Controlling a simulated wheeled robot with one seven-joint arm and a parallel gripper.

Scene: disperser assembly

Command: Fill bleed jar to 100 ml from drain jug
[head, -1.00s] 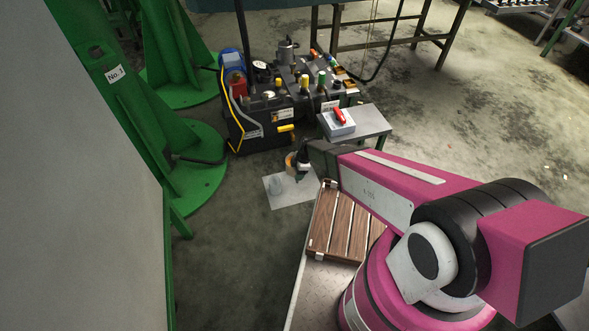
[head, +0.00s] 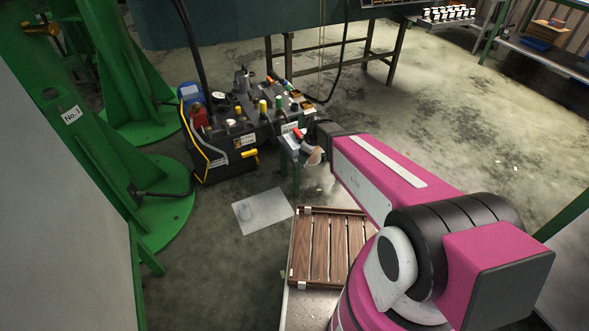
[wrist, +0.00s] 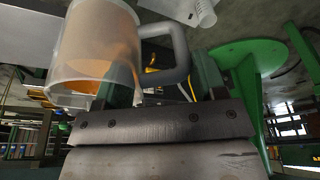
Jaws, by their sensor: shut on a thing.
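The drain jug (wrist: 95,45) is clear, with amber liquid in it, and fills the upper left of the wrist view. My gripper (wrist: 165,88) is shut on its handle (wrist: 170,50). The wrist picture looks upside down, and the jug seems roughly upright in it. In the head view the jug (head: 314,156) is small, at the right front of a small stand, with my gripper (head: 310,146) partly hidden by my arm. The bleed jar (head: 257,214) is a faint clear vessel on a pale sheet (head: 243,212) on the floor, apart from the jug. Its fill cannot be told.
The small grey stand (head: 287,151) carries a red-topped item (head: 298,133). A dark hydraulic unit (head: 232,138) with coloured caps stands behind it. Green columns (head: 150,205) stand at left. A slatted wooden tray (head: 325,250) lies in front. Floor around the sheet is open.

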